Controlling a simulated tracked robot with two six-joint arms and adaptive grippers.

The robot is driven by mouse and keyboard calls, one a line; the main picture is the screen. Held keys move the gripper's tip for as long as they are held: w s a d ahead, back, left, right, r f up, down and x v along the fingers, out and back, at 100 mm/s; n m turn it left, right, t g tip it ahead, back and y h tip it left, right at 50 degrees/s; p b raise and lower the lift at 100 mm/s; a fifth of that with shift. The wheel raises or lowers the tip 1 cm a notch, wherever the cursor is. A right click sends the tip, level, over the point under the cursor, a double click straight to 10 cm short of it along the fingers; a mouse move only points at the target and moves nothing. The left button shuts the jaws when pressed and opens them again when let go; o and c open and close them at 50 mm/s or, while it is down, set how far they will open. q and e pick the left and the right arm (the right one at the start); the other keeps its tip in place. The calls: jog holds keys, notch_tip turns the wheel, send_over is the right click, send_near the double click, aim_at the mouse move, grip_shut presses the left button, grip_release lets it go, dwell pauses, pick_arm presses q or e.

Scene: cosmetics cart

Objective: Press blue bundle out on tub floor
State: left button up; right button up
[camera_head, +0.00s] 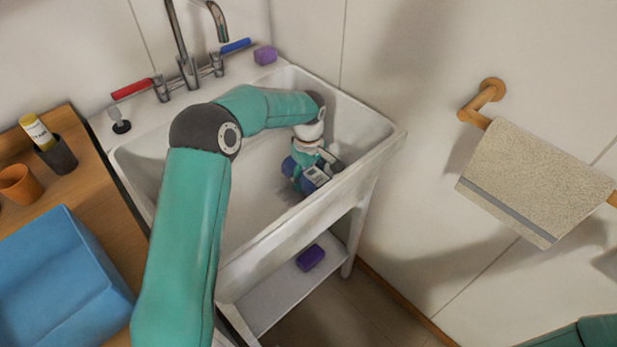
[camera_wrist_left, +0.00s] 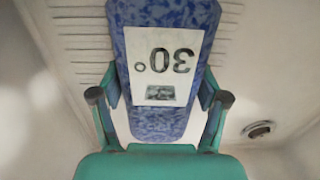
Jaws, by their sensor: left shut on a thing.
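The blue bundle (camera_head: 293,168) is in the right part of the white tub (camera_head: 245,185), low in the basin. In the left wrist view the bundle (camera_wrist_left: 170,45) is mottled blue, with a white label reading "30°" upside down. My left gripper (camera_head: 308,166) reaches down into the tub and is shut on the bundle. In the left wrist view its fingers (camera_wrist_left: 158,98) clasp the bundle from both sides. The arm and gripper partly hide the bundle, and I cannot tell whether it touches the floor. My right gripper is out of view.
A drain (camera_wrist_left: 258,129) shows in the tub floor beside the gripper. The faucet (camera_head: 186,65) stands at the back rim near a purple block (camera_head: 265,55). A blue bin (camera_head: 60,275) is at left. A towel (camera_head: 535,180) hangs on the right wall.

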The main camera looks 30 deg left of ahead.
pick_arm(q)
notch_tip(320, 180, up, 14)
jog(key=p, duration=0.8)
jog(key=shift+f, duration=0.15)
dwell(0.4)
